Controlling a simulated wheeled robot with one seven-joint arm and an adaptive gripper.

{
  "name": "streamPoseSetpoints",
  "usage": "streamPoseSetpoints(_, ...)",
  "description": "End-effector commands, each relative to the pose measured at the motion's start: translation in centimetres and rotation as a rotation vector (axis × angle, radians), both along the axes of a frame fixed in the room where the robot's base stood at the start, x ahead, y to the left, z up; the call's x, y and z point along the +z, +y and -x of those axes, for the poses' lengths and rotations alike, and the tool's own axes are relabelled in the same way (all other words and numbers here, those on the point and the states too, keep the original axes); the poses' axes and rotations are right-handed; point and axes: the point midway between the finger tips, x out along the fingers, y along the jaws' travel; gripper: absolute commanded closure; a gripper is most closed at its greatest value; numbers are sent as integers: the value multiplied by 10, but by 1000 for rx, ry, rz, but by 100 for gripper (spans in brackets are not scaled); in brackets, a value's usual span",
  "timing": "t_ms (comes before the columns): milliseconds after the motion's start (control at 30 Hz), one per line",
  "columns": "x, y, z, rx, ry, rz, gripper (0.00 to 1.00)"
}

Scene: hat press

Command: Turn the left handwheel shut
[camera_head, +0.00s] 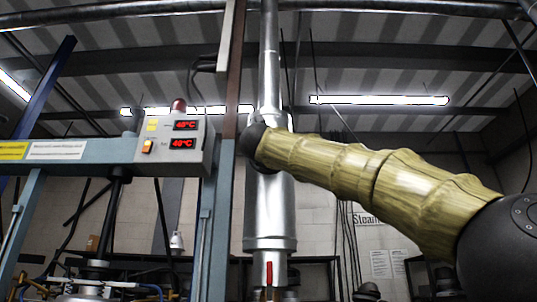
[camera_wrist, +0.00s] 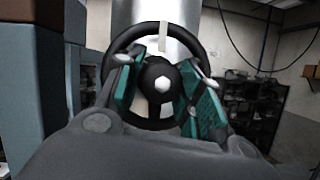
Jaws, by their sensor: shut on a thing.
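The black handwheel (camera_wrist: 122,41) fills the middle of the wrist view, mounted in front of a silver cylinder. Its round hub has a pale centre, and a pale strip shows at the top of its rim. My gripper (camera_wrist: 162,82) has its teal-padded fingers on either side of the hub, inside the rim, shut on the wheel. The exact contact points are partly hidden by the fingers. In the head view my arm reaches from the right to the silver cylinder (camera_head: 268,215); the wheel and fingers cannot be made out there.
A control box (camera_head: 176,143) with red "40°C" displays sits left of the cylinder on a blue-grey frame (camera_head: 95,151). A dark upright post (camera_head: 230,75) stands close beside the cylinder. In the wrist view, dark shelving (camera_wrist: 255,100) stands at the right.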

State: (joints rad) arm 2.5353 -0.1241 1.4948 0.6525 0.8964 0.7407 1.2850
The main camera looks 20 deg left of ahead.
Motion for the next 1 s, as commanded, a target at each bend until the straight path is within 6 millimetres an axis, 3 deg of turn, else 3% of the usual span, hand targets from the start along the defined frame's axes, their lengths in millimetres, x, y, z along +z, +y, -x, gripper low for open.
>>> streamPoseSetpoints(333, -2, 1, -1, 1, 2, -1, 87)
streamPoseSetpoints(367, -2, 1, -1, 1, 2, -1, 60)
streamPoseSetpoints(400, -2, 1, -1, 1, 2, -1, 55)
streamPoseSetpoints(767, -1, 0, 1, 1, 1, -1, 55)
streamPoseSetpoints(1000, -4, -2, 13, 0, 0, 1, 55)
